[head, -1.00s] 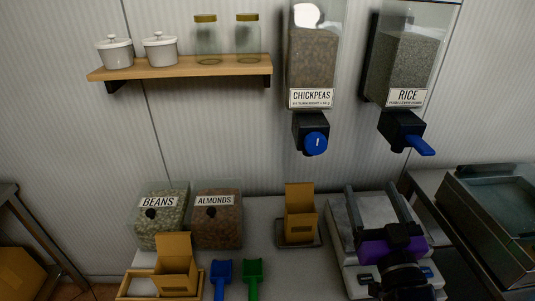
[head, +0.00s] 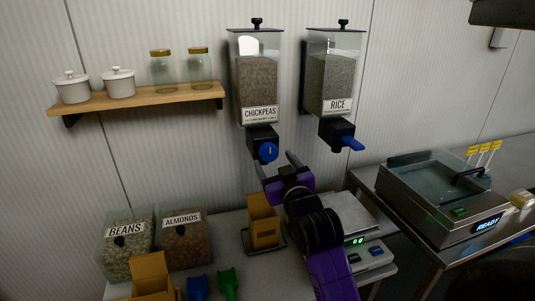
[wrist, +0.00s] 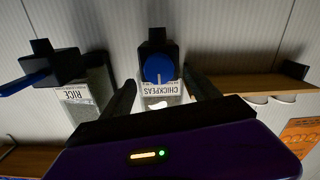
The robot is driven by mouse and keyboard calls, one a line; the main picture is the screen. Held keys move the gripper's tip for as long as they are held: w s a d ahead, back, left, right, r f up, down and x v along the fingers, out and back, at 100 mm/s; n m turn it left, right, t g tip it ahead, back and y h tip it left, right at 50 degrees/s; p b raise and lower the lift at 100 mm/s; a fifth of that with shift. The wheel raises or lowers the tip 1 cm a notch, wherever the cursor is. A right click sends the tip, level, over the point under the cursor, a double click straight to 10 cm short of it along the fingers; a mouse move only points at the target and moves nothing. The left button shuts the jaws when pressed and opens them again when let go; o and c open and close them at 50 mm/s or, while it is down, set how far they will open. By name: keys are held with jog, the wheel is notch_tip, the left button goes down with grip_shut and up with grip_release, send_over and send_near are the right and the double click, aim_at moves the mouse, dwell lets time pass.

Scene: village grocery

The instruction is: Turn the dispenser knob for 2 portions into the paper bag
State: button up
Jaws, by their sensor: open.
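The chickpeas dispenser (head: 258,85) hangs on the wall with a round blue knob (head: 268,152) under it. The rice dispenser (head: 333,80), with a blue lever (head: 352,143), hangs to its right. An open brown paper bag (head: 263,222) stands on a small tray below the chickpeas outlet. My gripper (head: 277,163) is open and empty, just below and in front of the blue knob. In the wrist view, upside down, the knob (wrist: 159,68) shows between and beyond the two open fingers, apart from them.
A scale (head: 350,222) stands right of the bag, partly behind my arm. Bins of beans (head: 128,250) and almonds (head: 187,240) are at the left. A shelf (head: 140,101) with jars is on the wall. A machine reading READY (head: 440,195) stands at the right.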

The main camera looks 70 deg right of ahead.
aim_at(270, 154)
jog(key=shift+p+x, duration=0.4)
jog(key=shift+x, duration=1.85)
jog(key=c, duration=1.4)
jog(key=shift+o, duration=0.2)
jog(key=shift+m, duration=0.3)
